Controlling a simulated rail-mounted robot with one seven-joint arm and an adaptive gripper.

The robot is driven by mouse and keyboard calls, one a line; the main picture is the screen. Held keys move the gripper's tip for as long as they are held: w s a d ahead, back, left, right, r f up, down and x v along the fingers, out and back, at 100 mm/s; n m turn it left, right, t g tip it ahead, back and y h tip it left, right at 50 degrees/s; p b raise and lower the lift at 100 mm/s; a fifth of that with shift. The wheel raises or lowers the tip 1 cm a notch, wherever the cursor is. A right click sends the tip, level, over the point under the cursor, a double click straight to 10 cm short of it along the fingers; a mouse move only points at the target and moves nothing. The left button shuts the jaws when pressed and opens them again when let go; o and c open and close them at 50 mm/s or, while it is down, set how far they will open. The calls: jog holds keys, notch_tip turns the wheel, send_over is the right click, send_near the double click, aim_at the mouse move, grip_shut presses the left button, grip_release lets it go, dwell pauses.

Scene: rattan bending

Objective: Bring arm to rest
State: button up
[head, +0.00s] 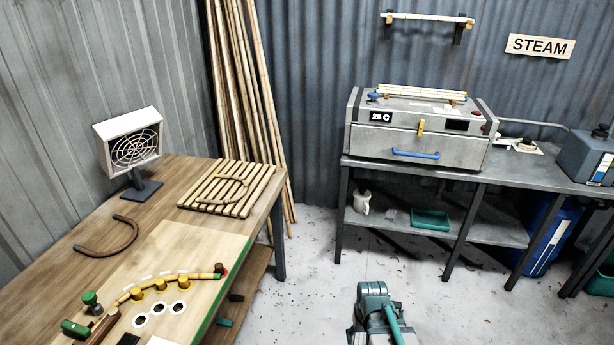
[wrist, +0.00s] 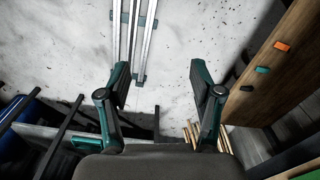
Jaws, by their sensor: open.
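My gripper (wrist: 160,84) is open and empty in the wrist view, its two green-and-black fingers well apart. Bare pale floor (wrist: 175,60) shows between and beyond the fingers, and nothing touches them. In the head view a green and grey part of my arm (head: 376,315) shows at the bottom, over the floor between the wooden workbench and the steam bench. The fingers cannot be made out in the head view.
The wooden workbench (head: 80,275) at left holds a fan (head: 134,148), slatted rack (head: 228,188), curved dark rod (head: 107,243) and bending board (head: 205,255). The steam box (head: 415,135) stands on the metal bench (head: 515,170). Canes (head: 243,90) lean behind.

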jog(key=s+f+g+b, duration=0.6)
jog(key=s+f+b, duration=0.4)
jog(key=s+f, duration=1.8)
jog(key=shift+s+d+f+g, duration=0.2)
jog(key=shift+s+g, duration=0.2)
jog(key=shift+s, duration=0.55)
